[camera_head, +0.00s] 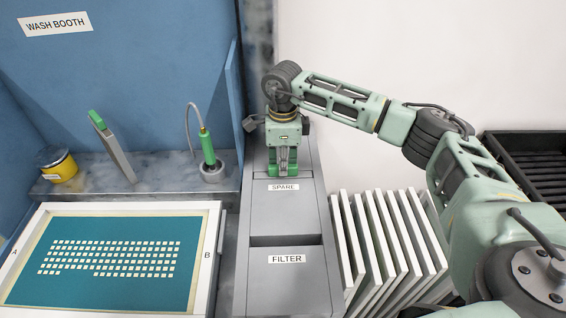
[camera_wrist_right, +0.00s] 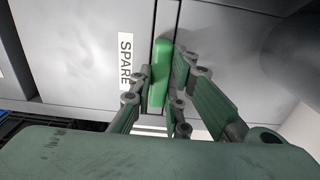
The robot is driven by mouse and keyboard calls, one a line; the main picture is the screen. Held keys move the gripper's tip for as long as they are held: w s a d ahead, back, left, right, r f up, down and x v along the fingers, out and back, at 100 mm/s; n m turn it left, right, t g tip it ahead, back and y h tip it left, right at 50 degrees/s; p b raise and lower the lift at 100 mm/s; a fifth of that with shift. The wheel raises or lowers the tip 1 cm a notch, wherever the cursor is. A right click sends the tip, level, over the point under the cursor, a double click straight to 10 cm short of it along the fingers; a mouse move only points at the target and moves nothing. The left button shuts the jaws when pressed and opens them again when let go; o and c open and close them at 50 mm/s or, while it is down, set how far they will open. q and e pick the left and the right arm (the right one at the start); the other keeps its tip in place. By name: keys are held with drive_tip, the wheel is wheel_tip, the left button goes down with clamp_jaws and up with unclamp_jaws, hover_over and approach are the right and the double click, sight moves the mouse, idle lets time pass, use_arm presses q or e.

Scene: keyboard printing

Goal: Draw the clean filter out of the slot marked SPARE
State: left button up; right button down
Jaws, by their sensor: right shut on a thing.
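The grey filter housing (camera_head: 283,207) has a slot with the label SPARE (camera_head: 284,187), which also shows in the right wrist view (camera_wrist_right: 125,60). A bright green grip bar (camera_wrist_right: 162,70) stands at the narrow dark slit beside that label. I take it as the clean filter's edge; the filter's body is hidden in the housing. My right gripper (camera_head: 283,168) points down at the SPARE slot. In the right wrist view its fingers (camera_wrist_right: 161,88) are shut on the green bar, one on each side. My left gripper is in neither view.
Nearer me on the housing is a dark opening (camera_head: 285,240) above the FILTER label (camera_head: 286,259). Several white-edged frames (camera_head: 388,240) lean close on the right. The blue wash booth (camera_head: 130,75) and a framed screen (camera_head: 212,240) are on the left. A black rack (camera_head: 535,165) stands far right.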

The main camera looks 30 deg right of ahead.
drive_tip(key=shift+r, duration=0.1)
drive_tip(key=shift+r+p, duration=1.4)
drive_tip(key=shift+r, duration=1.1)
wheel_tip(320, 180, up, 16)
drive_tip(key=p, duration=0.6)
drive_tip(key=shift+r, duration=0.2)
idle(0.7)
drive_tip(key=shift+r, duration=0.1)
